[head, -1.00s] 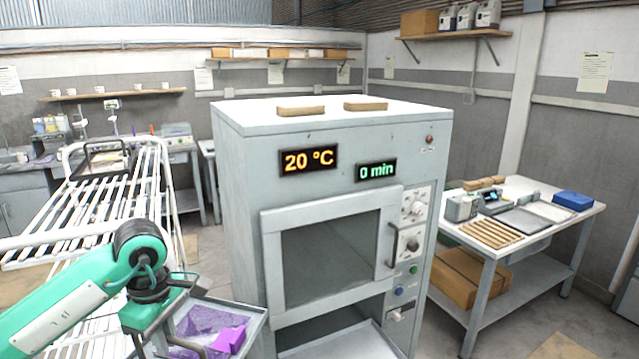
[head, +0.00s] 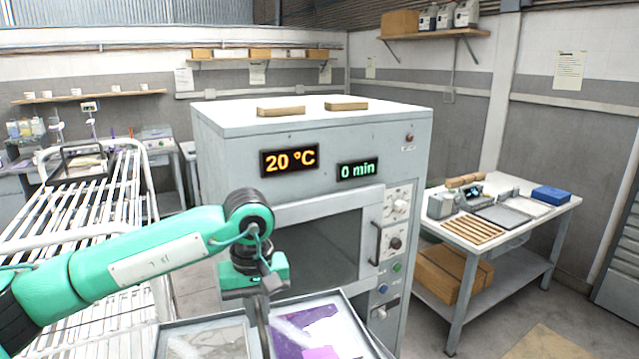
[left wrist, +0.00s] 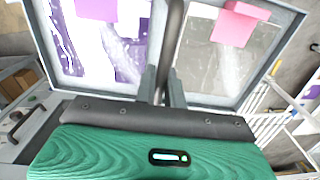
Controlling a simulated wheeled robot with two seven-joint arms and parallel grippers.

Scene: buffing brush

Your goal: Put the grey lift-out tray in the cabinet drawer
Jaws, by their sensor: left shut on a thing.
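The grey lift-out tray (head: 205,325) is at the bottom of the head view, in front of the cabinet, cut off by the frame. It also shows in the left wrist view (left wrist: 275,78), with white-and-purple and pale grey areas inside, a magenta piece on one side and a pink block (left wrist: 238,24) on the other. My left gripper (head: 262,300) is shut on the dark bar across the tray's middle. The cabinet (head: 215,165) has a framed window door; its lower opening is largely hidden behind the tray and arm, and I cannot make out the drawer clearly. My right gripper is out of view.
A white slatted rack (head: 75,215) stands at the left, beside my left arm. A work table (head: 540,210) with wooden slats, trays and a blue box stands at the right. Open floor (head: 430,330) lies between cabinet and table.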

